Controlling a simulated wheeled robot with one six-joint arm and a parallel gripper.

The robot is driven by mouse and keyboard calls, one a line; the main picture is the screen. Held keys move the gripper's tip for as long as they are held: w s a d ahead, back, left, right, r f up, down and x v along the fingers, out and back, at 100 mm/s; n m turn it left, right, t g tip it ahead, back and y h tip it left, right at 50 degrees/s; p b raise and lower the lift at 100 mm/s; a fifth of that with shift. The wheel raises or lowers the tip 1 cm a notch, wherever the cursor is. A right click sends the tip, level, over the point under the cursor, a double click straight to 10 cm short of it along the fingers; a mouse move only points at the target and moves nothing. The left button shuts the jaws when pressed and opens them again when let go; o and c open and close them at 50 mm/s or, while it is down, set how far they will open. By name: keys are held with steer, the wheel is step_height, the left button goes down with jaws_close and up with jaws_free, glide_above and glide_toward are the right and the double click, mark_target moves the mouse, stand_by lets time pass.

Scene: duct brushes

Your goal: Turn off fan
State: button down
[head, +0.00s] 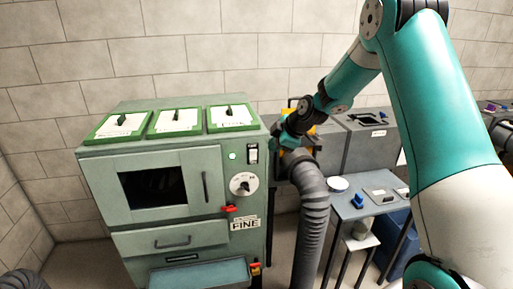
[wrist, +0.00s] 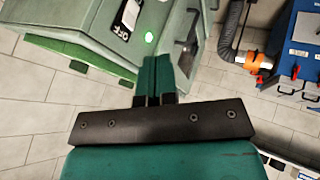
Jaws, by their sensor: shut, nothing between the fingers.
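A pale green cabinet (head: 120,217) stands at the left in the head view. Its front has a black and white switch (head: 252,154) beside a lit green lamp (head: 232,155). In the wrist view the switch (wrist: 131,14) shows at the top with an OFF label, and the lamp (wrist: 149,38) glows just above my fingertips. My gripper (wrist: 156,60) is shut and empty, its teal fingers pointing toward the cabinet. In the head view my gripper (head: 279,134) is just right of the switch and seems apart from it. The switch's exact position is too small to tell.
A round dial (head: 243,184) and a red latch (head: 230,208) sit below the switch. A ribbed grey duct (head: 313,215) rises right of the cabinet, close under my gripper. A grey side table (head: 352,209) holds small items at the right.

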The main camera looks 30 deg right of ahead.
mark_target(256, 152)
steer(key=p+x, duration=0.2)
steer(key=x, duration=0.1)
steer(key=w+p+x, duration=0.1)
steer(key=p+x, duration=0.1)
steer(key=x, duration=0.2)
steer(key=r+p+x, duration=0.1)
steer(key=x, duration=0.2)
steer(key=shift+w+d+f+p, duration=0.2)
steer(key=shift+w+d+p, duration=0.15)
steer(key=shift+w, duration=0.25)
steer(key=shift+w+d+f+p, duration=0.15)
steer(key=shift+w+p, duration=0.25)
steer(key=shift+w, duration=0.35)
steer(key=shift+w+f+b, duration=0.15)
steer(key=shift+w+b, duration=0.05)
steer(key=shift+b, duration=0.6)
steer(key=shift+w+d+r, duration=0.1)
steer(key=shift+w+r, duration=0.05)
steer(key=shift+r, duration=0.15)
